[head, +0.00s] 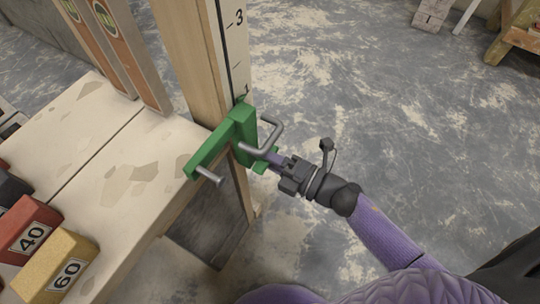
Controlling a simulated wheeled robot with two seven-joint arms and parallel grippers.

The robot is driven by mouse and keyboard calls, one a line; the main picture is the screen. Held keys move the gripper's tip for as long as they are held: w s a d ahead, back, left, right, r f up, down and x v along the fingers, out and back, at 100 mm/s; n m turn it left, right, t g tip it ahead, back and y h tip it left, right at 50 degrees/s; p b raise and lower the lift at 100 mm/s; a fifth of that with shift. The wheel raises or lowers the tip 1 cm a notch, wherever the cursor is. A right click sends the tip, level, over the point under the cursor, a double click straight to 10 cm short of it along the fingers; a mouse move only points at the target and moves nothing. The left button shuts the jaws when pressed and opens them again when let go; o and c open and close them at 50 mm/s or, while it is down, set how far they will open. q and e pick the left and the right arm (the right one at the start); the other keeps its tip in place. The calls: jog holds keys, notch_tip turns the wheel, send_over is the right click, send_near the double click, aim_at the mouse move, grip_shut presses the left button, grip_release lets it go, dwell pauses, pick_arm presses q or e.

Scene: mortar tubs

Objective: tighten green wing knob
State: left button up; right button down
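A green clamp (239,124) sits around an upright wooden post (187,52) beside the bench. It has a bent grey metal handle (272,133) and a grey pin (208,174) at its lower left end. Green parts, seemingly the wing knob (259,168), show low on its right side, partly hidden by the handle and fingers. My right gripper (274,162) reaches in from the lower right, with its fingers at these green parts. Whether the fingers are closed on the knob is too small and hidden to tell. My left gripper is out of view.
A numbered scale strip (234,40) runs up the post. The pale bench (105,165) at left holds a red block marked 40 (24,226), a yellow block marked 60 (57,267) and upright boards (110,45). The floor at right is open, with wooden pieces (515,35) far off.

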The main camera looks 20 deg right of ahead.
jog(key=shift+r+m, duration=0.1)
jog(key=shift+m, duration=0.4)
jog(key=c, duration=0.6)
grip_release()
jog(key=shift+o, duration=1.2)
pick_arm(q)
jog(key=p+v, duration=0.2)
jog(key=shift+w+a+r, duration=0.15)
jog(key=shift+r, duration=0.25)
pick_arm(e)
jog(key=v, duration=1)
